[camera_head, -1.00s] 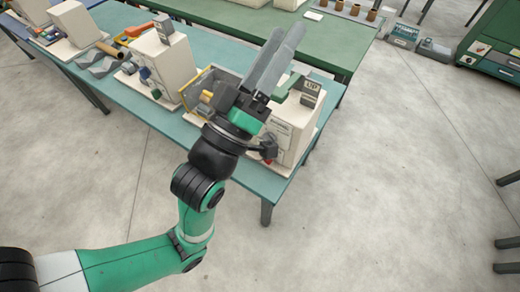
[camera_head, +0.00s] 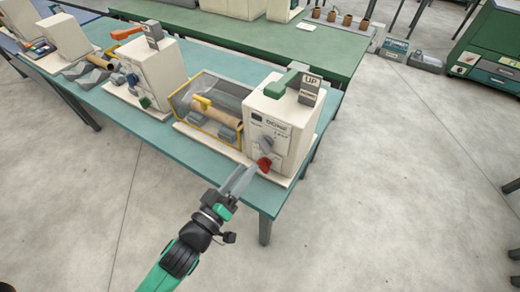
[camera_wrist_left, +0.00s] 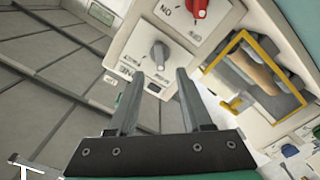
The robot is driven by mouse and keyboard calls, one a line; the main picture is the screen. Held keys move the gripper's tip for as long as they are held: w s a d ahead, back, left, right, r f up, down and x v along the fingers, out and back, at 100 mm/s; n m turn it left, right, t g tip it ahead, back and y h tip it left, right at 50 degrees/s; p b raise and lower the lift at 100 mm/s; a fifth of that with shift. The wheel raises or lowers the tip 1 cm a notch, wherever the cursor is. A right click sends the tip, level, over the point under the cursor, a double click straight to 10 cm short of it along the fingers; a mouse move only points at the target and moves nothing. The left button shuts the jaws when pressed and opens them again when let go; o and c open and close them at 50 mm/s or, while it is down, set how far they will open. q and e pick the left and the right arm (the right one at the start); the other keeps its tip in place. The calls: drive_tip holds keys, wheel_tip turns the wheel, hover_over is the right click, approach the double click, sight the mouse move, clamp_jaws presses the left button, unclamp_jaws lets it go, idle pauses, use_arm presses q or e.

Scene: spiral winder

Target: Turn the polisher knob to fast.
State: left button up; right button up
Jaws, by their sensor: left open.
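A cream machine (camera_head: 281,120) stands at the near right corner of the teal bench. Its front panel carries a grey pointer knob (camera_head: 267,143) above a red knob (camera_head: 264,165). In the left wrist view the grey knob (camera_wrist_left: 160,52) lies just beyond and between the fingertips, and the red knob (camera_wrist_left: 196,8) is at the top edge. The printed labels are too small to read surely, so I cannot tell which setting the grey knob points to. My left gripper (camera_head: 243,178) is open and empty, in front of the panel. My right gripper is out of view.
A clear-covered chamber with a yellow frame and a tan roll (camera_head: 224,117) sits left of the machine. Another cream machine (camera_head: 158,70) stands further left. The floor in front is clear.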

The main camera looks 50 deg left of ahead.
sight(261, 149)
use_arm(q)
drive_tip(key=x, duration=0.8)
drive_tip(key=shift+w+b, duration=0.15)
drive_tip(key=shift+b, duration=0.2)
clamp_jaws()
